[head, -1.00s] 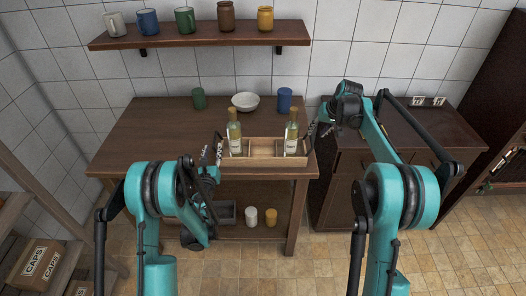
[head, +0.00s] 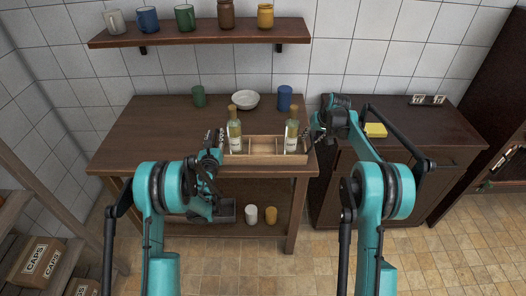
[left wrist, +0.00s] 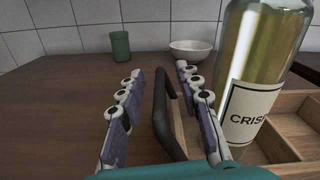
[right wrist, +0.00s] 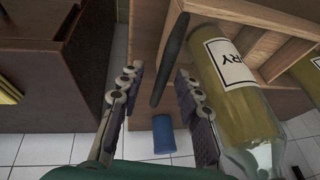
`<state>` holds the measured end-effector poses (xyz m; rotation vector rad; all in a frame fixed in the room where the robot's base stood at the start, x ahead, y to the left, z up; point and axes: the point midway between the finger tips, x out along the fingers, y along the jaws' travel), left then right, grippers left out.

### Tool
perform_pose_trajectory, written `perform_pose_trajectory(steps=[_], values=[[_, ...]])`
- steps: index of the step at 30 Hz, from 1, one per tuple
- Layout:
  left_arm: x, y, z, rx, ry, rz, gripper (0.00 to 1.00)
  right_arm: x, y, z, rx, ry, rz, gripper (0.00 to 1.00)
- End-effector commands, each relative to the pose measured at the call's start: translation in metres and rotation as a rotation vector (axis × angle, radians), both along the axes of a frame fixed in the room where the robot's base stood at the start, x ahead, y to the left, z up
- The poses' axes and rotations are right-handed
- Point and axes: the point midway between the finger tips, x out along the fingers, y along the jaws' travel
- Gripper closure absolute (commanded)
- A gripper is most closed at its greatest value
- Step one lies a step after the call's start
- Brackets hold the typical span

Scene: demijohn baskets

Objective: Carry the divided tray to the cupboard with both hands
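The divided tray (head: 264,159) is light wood and sits on the brown table near its front right edge. A bottle with a white label stands at its left end (head: 234,130) and another at its right end (head: 291,130); the middle looks empty. My left gripper (head: 219,138) is at the tray's left end. In the left wrist view the dark left handle (left wrist: 165,115) lies between its open fingers. My right gripper (head: 314,129) is at the right end. In the right wrist view the dark right handle (right wrist: 172,55) lies between its open fingers. The dark cupboard (head: 432,140) stands to the right.
A yellow block (head: 375,130) and a small rack (head: 427,100) are on the cupboard top. A green cup (head: 198,97), white bowl (head: 245,100) and blue cup (head: 285,98) stand behind the tray. A mug shelf (head: 200,32) hangs above.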

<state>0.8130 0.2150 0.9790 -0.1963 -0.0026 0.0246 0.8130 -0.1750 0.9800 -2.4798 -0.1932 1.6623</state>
Motion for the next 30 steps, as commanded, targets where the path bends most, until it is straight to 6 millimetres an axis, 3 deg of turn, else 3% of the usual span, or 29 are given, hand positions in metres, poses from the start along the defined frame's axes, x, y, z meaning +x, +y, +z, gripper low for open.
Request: perform_pose_trajectory(steps=[8,12,30], values=[[0.0012,0.0,0.0001,0.0,0.0,0.0,0.66,0.0004,0.0003,-0.0012,0.0,0.0,0.0,0.66],[0.0011,0.0,0.0001,0.0,0.0,0.0,1.0,0.0004,0.0003,-0.0011,0.0,0.0,0.0,1.0],[0.0011,0.0003,0.0074,0.0,0.0,0.0,1.0,0.0004,0.0003,0.0067,0.0,-0.001,0.0,1.0]])
